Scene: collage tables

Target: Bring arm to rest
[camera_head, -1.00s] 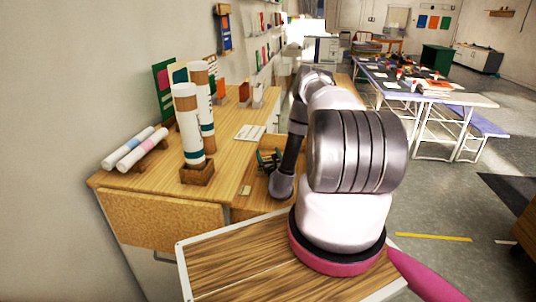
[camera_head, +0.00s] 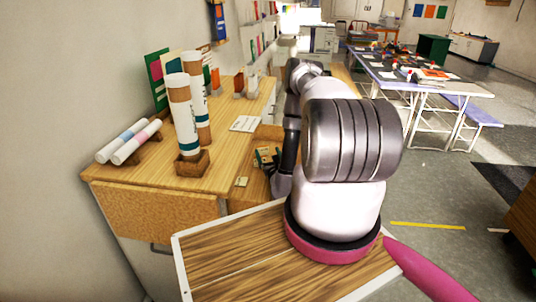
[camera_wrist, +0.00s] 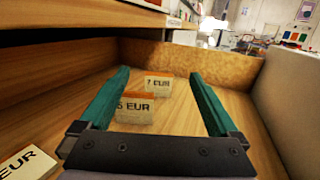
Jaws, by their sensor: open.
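My gripper (camera_wrist: 158,100) shows in the wrist view with its two green fingers spread apart and nothing between the tips. It is low over a wooden surface with raised sides, like a drawer or tray (camera_wrist: 200,115). A "7 EUR" card (camera_wrist: 158,88) lies farther ahead. Another "EUR" card (camera_wrist: 28,163) is at the lower left. In the head view my arm runs from its base toward the counter, and my gripper is mostly hidden behind it.
A wooden counter (camera_head: 225,165) holds two upright tubes (camera_head: 183,115) in a wooden stand (camera_head: 192,165), with rolled sheets (camera_head: 130,140) at the left. A white-legged table (camera_head: 415,85) with items on it stands at the back right. The grey floor (camera_head: 440,190) at right is open.

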